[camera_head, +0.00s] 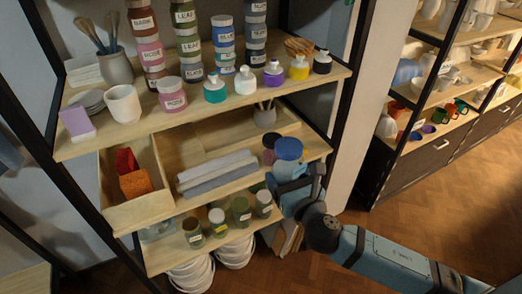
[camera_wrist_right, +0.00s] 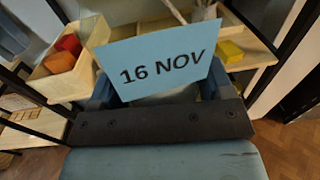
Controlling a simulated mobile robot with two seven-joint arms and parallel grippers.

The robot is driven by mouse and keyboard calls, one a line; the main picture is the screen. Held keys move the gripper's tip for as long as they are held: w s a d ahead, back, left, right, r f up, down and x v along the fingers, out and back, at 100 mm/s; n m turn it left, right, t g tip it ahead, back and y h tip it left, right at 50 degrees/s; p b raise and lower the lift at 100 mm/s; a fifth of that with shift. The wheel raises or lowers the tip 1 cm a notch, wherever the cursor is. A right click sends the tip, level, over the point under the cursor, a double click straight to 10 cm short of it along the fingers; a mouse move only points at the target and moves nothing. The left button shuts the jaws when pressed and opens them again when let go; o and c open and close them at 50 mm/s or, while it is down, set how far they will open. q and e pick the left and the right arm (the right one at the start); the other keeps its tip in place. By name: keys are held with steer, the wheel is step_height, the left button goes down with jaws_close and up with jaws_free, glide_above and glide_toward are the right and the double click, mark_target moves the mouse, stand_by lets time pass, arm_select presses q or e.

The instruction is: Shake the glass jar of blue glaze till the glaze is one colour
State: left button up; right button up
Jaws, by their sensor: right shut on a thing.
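A jar with a blue lid (camera_head: 289,148) is in my right gripper (camera_head: 294,188), at the right end of the middle shelf. The gripper is shut on the jar's body, which shows only in part as a bluish patch below the lid. In the right wrist view a light blue panel (camera_wrist_right: 155,65) lettered "16 NOV" stands in front of the jaws and hides most of what they hold. Whether the glaze inside is one colour or layered, I cannot tell. My left gripper is in neither view.
The top shelf (camera_head: 215,115) holds stacked labelled jars and several small bottles. Rolled grey cloths (camera_head: 217,172), a brush pot (camera_head: 265,115) and a wooden box (camera_head: 140,210) with red and orange blocks are near the jar. Lidded jars (camera_head: 241,212) stand below. Open floor (camera_head: 400,225) lies right.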

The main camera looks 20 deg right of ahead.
steer(key=shift+f, duration=1.05)
steer(key=shift+r, duration=0.15)
steer(key=shift+w+a, duration=0.1)
stand_by(0.9)
